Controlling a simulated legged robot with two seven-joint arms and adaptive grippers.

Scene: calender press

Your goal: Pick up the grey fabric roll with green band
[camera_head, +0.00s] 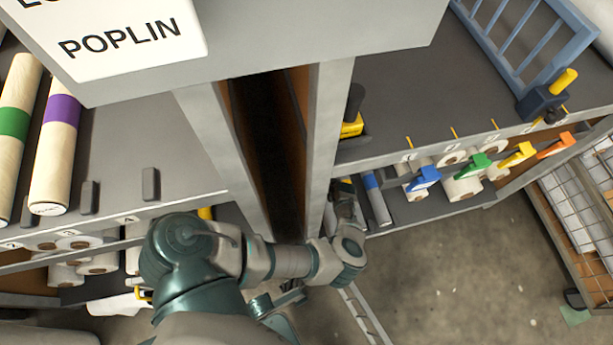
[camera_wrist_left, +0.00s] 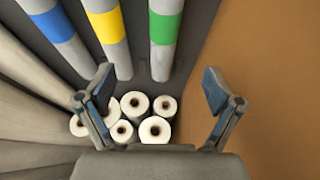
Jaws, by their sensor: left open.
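The grey fabric roll with a green band (camera_wrist_left: 162,62) shows in the left wrist view at top centre, its near end pointing towards my gripper. My left gripper (camera_wrist_left: 158,88) is open, with its fingers spread on either side of that roll's line. Nothing is between the fingertips, and the roll lies beyond them, apparently apart. In the head view my left gripper (camera_head: 345,200) is partly hidden at the shelf opening, beside a grey roll with a blue band (camera_head: 375,196). I cannot make out the green-banded grey roll in the head view. My right gripper is not in view.
Grey rolls with yellow (camera_wrist_left: 105,28) and blue (camera_wrist_left: 57,25) bands lie left of it. A cream roll with a green band (camera_head: 14,122) lies on the left shelf.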

